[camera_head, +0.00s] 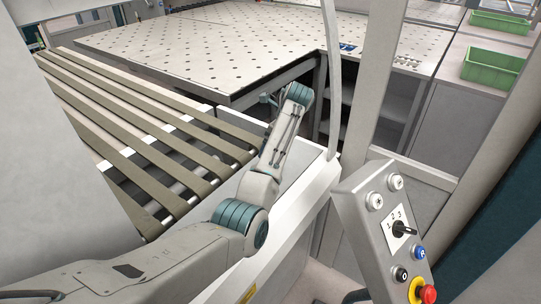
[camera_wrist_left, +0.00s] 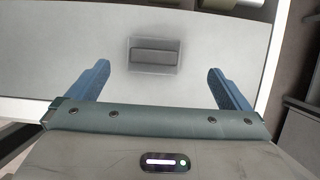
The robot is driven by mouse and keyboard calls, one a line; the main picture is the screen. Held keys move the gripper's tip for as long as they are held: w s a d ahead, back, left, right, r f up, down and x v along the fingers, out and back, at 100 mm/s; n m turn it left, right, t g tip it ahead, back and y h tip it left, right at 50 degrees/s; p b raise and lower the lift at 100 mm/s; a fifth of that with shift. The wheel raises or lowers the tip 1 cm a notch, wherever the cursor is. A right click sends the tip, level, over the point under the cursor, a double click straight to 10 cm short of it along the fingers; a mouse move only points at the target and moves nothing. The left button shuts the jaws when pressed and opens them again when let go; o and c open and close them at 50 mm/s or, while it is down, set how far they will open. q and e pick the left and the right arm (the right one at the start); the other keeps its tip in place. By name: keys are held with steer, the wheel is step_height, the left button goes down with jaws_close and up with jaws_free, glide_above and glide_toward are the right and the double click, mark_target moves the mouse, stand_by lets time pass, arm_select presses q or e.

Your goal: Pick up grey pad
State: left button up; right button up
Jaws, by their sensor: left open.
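A grey rectangular pad (camera_wrist_left: 154,54) lies on a pale flat surface in the left wrist view, with a darker band across its middle. My left gripper (camera_wrist_left: 158,70) is open, with its two blue fingers spread to either side of the pad's near edge as seen in this view. Nothing is between the fingers, and I cannot tell how far the fingertips are from the pad. In the head view my left arm reaches toward the white ledge. The fingers and the pad cannot be made out there. My right gripper is not in view.
A slatted conveyor (camera_head: 150,130) lies left of my arm, with a dotted metal table (camera_head: 220,50) behind. A control box (camera_head: 385,225) with buttons and a red emergency stop (camera_head: 427,294) stands at right. Green bins (camera_head: 493,66) are at the far right. A grey post (camera_head: 376,80) stands right of my arm.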

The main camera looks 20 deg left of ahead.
arm_select(q)
steer(key=shift+w+a+f+p, duration=0.4)
steer(key=shift+a+f, duration=0.1)
steer(key=shift+f, duration=0.2)
steer(key=shift+s+a+f+p, duration=0.2)
steer(key=shift+s+a+f, duration=0.1)
steer(key=shift+f, duration=0.25)
steer(key=shift+s+a+f+p, duration=0.2)
steer(key=shift+s+a+f, duration=0.1)
steer(key=shift+f, duration=0.25)
steer(key=shift+w+a+f, duration=0.1)
steer(key=shift+w+f, duration=0.05)
steer(key=shift+f, duration=0.15)
steer(key=x, duration=0.1)
steer(key=p+x, duration=0.1)
steer(key=x, duration=0.1)
steer(key=p+x, duration=0.1)
steer(key=shift+d+f, duration=0.2)
steer(key=shift+f, duration=0.2)
steer(key=shift+a+f+p, duration=0.2)
steer(key=shift+f+p, duration=0.1)
steer(key=shift+f, duration=0.05)
steer(key=c, duration=1)
steer(key=shift+r, duration=0.1)
